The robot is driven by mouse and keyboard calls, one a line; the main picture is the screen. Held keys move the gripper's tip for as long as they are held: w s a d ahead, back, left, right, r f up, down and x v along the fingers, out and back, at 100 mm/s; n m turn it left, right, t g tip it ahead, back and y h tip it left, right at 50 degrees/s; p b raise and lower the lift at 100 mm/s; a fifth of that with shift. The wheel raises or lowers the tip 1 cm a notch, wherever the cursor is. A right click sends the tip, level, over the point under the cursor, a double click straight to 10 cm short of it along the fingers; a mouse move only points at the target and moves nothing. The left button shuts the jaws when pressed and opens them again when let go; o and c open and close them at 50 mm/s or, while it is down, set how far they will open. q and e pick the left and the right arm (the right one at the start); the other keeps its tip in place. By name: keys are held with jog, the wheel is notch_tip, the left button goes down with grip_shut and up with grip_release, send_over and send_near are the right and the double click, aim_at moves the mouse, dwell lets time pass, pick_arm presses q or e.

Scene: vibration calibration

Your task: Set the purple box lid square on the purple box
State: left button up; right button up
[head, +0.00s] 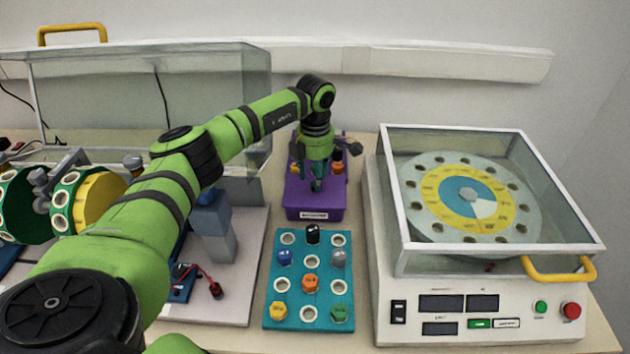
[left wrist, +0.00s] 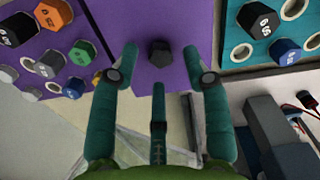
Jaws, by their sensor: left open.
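The purple box (head: 337,214) stands behind the teal board, with a white label on its front. A flat purple surface with a dark hexagonal knob (left wrist: 160,53), seemingly the purple lid (left wrist: 130,22), covers its near part. Coloured hexagonal plugs show on purple beyond it. I cannot tell whether the lid lies square or fully down. My left gripper (head: 317,186) points down over the box. In the left wrist view my left gripper (left wrist: 158,62) is open, its fingers apart on either side of the knob and not visibly touching it. My right gripper is not in view.
The teal board (head: 297,298) with sockets and coloured plugs lies in front of the box. A white machine with a glass cover (head: 500,250) and yellow handle stands close on the right. A large glass case (head: 215,95) and a grey-blue block (head: 215,225) are on the left.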

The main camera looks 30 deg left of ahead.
pick_arm(q)
notch_tip(320, 180, up, 10)
jog(key=b, duration=0.2)
